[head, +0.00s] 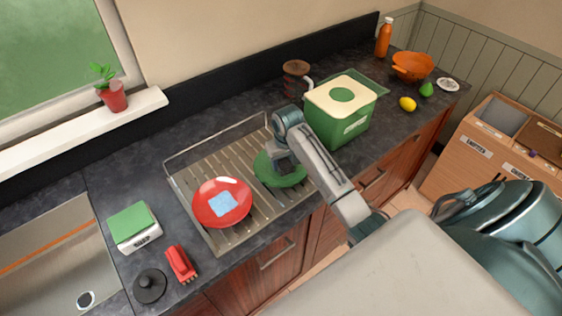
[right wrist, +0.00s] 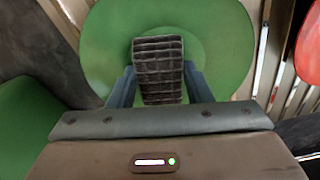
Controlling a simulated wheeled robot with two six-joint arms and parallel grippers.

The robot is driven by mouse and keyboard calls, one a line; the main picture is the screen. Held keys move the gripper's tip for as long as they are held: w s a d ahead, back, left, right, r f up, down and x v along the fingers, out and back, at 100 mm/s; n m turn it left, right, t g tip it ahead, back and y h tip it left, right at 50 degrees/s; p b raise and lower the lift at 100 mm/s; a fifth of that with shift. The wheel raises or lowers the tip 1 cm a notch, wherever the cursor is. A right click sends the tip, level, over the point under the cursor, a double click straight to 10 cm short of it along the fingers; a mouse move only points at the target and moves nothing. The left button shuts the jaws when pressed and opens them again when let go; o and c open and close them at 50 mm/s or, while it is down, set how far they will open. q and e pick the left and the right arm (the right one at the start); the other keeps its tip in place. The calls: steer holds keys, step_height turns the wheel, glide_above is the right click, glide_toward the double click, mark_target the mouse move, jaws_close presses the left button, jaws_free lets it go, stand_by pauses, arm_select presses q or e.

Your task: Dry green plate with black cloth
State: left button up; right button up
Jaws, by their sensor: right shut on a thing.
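The green plate (head: 292,179) lies on the slatted drying rack (head: 244,220), partly hidden by my right arm in the head view. It also fills the upper middle of the right wrist view (right wrist: 215,50). My right gripper (head: 282,163) is over the plate, shut on the black cloth (right wrist: 159,75), a dark quilted piece between its fingers. The cloth is over the plate's middle and looks to be on or just above its surface; I cannot tell which. My left gripper is not in view.
A red plate (head: 212,211) with a blue cloth (head: 222,204) on it sits on the rack, left of the green plate. A green box (head: 345,125) stands close on the right.

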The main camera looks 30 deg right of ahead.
steer(key=shift+a+f, duration=0.1)
steer(key=shift+a, duration=0.35)
steer(key=shift+w+r, duration=0.1)
steer(key=shift+r, duration=3.4)
